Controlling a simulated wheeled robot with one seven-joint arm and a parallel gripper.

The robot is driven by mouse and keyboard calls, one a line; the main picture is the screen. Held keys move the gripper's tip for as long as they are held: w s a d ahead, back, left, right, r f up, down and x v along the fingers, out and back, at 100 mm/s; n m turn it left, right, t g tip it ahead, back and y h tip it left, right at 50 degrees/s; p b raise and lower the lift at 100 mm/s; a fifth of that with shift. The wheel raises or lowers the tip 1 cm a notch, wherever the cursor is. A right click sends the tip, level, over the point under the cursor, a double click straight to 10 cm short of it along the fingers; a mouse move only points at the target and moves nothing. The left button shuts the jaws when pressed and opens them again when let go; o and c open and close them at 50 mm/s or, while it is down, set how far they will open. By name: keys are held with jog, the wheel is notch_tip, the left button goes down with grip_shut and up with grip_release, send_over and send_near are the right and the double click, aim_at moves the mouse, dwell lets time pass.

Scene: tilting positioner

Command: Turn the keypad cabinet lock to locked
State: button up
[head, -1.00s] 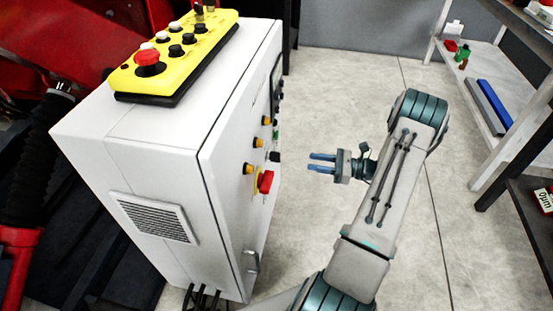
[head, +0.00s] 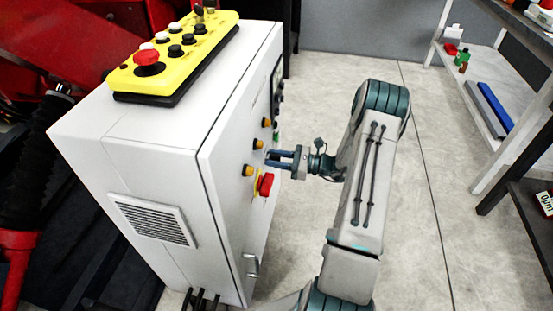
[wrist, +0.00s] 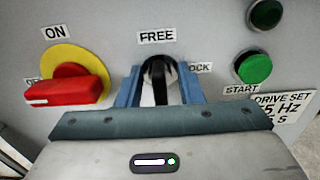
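In the wrist view, a black rotary knob (wrist: 159,80) sits on the grey cabinet face, with a FREE label above it and a partly hidden LOCK label at its upper right. Its handle stands about upright, toward FREE. My gripper (wrist: 160,88) has its blue fingers on either side of the knob, with a small gap visible; contact is not clear. In the head view, my gripper (head: 269,159) reaches the right face of the white cabinet (head: 225,170), fingers apart. The knob is hidden there behind the fingers. No keypad can be made out.
A red switch handle on a yellow plate (wrist: 68,88) is close left of the knob. A green START button (wrist: 253,68) is to its right. A yellow button box (head: 178,55) lies on the cabinet top. Open floor (head: 420,200) and a shelf (head: 490,110) are right.

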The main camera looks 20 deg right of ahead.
grip_shut()
jog(key=shift+r+m+p, duration=0.1)
jog(key=shift+m+p, duration=0.2)
jog(key=shift+p, duration=0.05)
jog(key=shift+r+m+p, duration=0.1)
jog(key=shift+m+p, duration=0.7)
jog(key=shift+m, duration=0.1)
jog(key=m+p, duration=0.2)
jog(key=m, duration=0.1)
jog(key=shift+w+d+m+p, duration=0.1)
jog(key=shift+m+p, duration=0.2)
jog(key=m+p, duration=0.3)
jog(key=m, duration=0.3)
jog(key=shift+f, duration=0.2)
jog(key=m, duration=0.3)
jog(key=m+p, duration=0.1)
jog(key=m, duration=0.1)
jog(key=shift+w+f+m+p, duration=0.1)
jog(key=shift+f+m+p, duration=0.1)
jog(key=shift+m+p, duration=0.15)
jog(key=shift+m, duration=0.25)
